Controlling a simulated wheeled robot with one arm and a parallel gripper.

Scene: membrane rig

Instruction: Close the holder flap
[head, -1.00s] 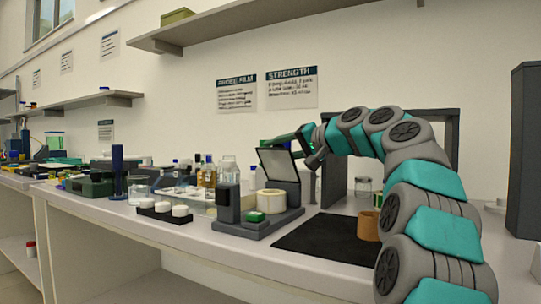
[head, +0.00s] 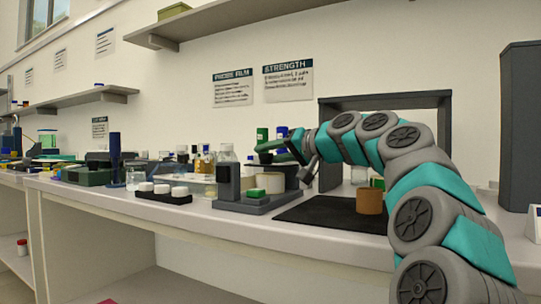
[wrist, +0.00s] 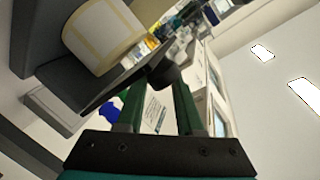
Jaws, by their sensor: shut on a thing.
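The roll also shows in the wrist view (wrist: 103,36). The holder flap (wrist: 125,86) is a thin dark plate seen nearly edge-on beside the roll. It has a dark knob (wrist: 164,73). My gripper (head: 264,148) is above the holder, its green fingers (wrist: 158,92) shut on the flap's knob. In the head view the flap is hard to make out, and I cannot tell whether it touches the holder.
A black mat (head: 310,214) with a brown cylinder (head: 369,201) lies to the right. White-capped jars (head: 162,189) stand in a dark rack to the left. Bottles (head: 227,160) stand behind the holder. A grey frame (head: 385,100) rises behind my arm.

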